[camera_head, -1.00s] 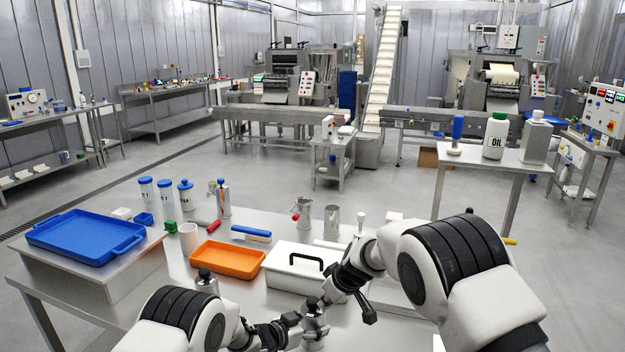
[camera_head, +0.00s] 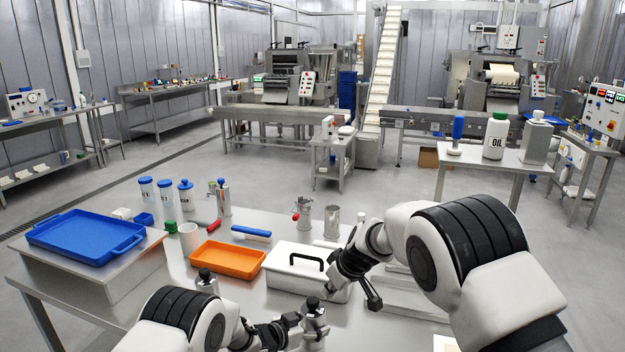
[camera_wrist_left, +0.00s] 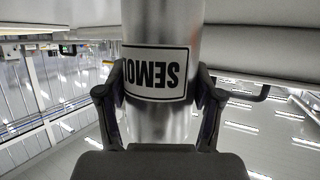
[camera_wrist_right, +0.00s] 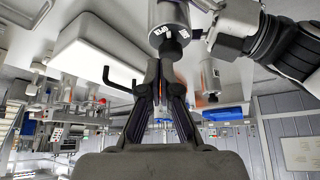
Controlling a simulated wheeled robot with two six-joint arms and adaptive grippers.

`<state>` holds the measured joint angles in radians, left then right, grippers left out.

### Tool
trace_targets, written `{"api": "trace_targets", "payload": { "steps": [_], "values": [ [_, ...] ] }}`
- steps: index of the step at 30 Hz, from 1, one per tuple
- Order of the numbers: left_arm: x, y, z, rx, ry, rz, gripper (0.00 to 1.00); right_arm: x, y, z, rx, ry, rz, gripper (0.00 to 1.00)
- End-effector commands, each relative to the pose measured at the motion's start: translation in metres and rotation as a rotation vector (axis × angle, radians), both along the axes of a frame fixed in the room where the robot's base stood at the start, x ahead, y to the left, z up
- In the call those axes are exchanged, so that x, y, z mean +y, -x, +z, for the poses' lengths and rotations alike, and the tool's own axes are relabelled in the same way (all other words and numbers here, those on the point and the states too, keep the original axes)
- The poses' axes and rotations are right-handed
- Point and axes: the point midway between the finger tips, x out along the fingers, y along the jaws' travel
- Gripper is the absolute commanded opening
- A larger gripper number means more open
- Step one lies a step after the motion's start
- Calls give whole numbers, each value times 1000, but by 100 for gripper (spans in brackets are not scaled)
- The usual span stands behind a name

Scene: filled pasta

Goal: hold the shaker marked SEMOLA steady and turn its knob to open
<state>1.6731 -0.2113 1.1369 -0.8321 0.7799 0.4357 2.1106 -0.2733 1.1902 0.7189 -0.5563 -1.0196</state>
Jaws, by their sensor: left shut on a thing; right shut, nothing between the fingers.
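The SEMOLA shaker (camera_head: 315,328) is a metal cylinder near the table's front edge. Its label (camera_wrist_left: 157,75) appears upside down in the left wrist view, partly cut off by the curve. My left gripper (camera_wrist_left: 160,98) is shut around the body, a finger on each side; in the head view it is at the bottom centre (camera_head: 298,328).
A white box with a black handle (camera_head: 283,279) stands just behind the shaker. Another metal shaker with a dark knob (camera_head: 205,281) stands to its left. Beyond are an orange tray (camera_head: 228,262), a white cup (camera_head: 189,238) and several blue-lidded shakers (camera_head: 186,196).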

Motion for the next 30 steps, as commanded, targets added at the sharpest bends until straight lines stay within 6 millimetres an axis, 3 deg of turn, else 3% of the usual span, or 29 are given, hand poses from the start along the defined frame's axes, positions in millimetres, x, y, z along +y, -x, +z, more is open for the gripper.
{"api": "trace_targets", "payload": {
  "steps": [5, 13, 18, 23, 30],
  "values": [
    [0, 1, -3, 5, -1, 0, 17, 0, 0, 20, -1, -1, 0, 0],
    [0, 1, -2, 5, -1, 0, 17, 1, 1, 21, 1, 0, 0, 0],
    [0, 1, -3, 5, -1, 0, 17, 18, 14, 30, 0, 1, 1, 0],
    [0, 1, -2, 5, -1, 1, 17, 18, 15, 20, 5, -1, 0, 0],
    [0, 1, -2, 4, -2, 1, 17, 18, 15, -16, 4, 0, -2, 0]
  ]
}}
